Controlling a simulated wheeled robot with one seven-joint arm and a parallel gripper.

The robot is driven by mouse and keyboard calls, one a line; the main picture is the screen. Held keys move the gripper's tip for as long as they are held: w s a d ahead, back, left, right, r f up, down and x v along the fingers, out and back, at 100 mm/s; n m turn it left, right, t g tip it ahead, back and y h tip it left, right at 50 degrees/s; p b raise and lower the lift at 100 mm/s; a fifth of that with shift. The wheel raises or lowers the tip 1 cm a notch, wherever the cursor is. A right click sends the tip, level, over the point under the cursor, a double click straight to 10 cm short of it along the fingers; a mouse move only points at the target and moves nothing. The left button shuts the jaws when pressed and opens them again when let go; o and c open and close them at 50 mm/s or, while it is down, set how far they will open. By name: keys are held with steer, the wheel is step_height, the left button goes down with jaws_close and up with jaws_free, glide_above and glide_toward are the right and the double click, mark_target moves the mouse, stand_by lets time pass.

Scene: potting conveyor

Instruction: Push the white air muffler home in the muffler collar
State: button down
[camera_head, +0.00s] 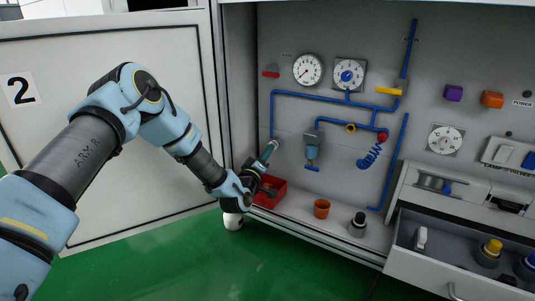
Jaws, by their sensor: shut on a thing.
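My gripper (267,153) reaches up and right into the open cabinet, its dark jaws beside the lower end of the left blue pipe. It is shut on a small pale piece, which seems to be the white air muffler (273,144). The muffler's pale end shows just past the fingertips, close to the cabinet's back panel. The jaws hide most of it. The muffler collar is too small and too covered to make out. I cannot tell how deep the muffler sits or whether it touches the collar.
A red bin (270,190) stands below my gripper. An orange pot (321,208) and a dark-topped grey piece (358,225) stand to its right. An open drawer (440,262) juts out at lower right. The cabinet door (130,215) stands open at left. The green floor in front is mostly clear.

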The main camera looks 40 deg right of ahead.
steer(key=shift+m, duration=1.1)
steer(key=shift+h, duration=0.3)
steer(key=c, duration=0.7)
jaws_free()
steer(key=shift+c, duration=0.2)
steer(key=shift+a, duration=0.1)
steer(key=p+v, duration=0.4)
steer(key=v, duration=0.6)
steer(key=shift+a, duration=0.3)
steer(key=shift+s+a, duration=0.1)
steer(key=shift+s, duration=0.05)
